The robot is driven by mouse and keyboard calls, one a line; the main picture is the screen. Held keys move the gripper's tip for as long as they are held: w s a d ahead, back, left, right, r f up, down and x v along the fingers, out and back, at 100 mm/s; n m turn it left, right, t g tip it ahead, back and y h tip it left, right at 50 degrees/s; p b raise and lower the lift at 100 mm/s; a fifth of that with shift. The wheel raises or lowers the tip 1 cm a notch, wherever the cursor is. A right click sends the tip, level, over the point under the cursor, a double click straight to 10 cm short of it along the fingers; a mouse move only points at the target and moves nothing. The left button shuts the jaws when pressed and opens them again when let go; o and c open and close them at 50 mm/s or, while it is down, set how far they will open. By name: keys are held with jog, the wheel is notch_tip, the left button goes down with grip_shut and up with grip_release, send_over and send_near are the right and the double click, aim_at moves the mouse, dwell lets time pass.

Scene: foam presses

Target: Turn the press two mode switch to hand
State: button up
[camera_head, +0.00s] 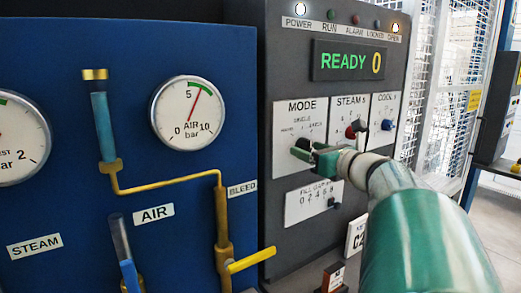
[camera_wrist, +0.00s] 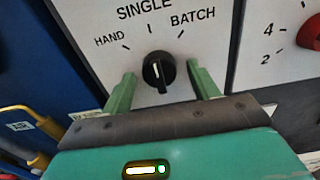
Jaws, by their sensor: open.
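The mode switch (camera_wrist: 159,70) is a round black knob on a white plate, with labels HAND, SINGLE and BATCH around it. Its white mark runs roughly up and down in the wrist view and lines up most nearly with the SINGLE tick. My gripper (camera_wrist: 161,80) is open, with one green finger on each side of the knob. Gaps show between the fingers and the knob. In the head view my gripper (camera_head: 316,154) is at the MODE plate (camera_head: 302,112), and it partly hides the switch.
The STEAM (camera_head: 349,107) and COOL (camera_head: 387,103) dials sit right of the MODE plate. The display (camera_head: 349,61) reads READY 0. A blue panel (camera_head: 60,190) with gauges, yellow pipes and a yellow lever (camera_head: 250,261) is on the left. A mesh guard (camera_head: 440,90) stands behind on the right.

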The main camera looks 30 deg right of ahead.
jog(key=shift+c, duration=0.4)
jog(key=c, duration=0.9)
jog(key=shift+n, duration=0.4)
jog(key=n, duration=0.4)
jog(key=shift+n, duration=2.2)
jog(key=o, duration=1)
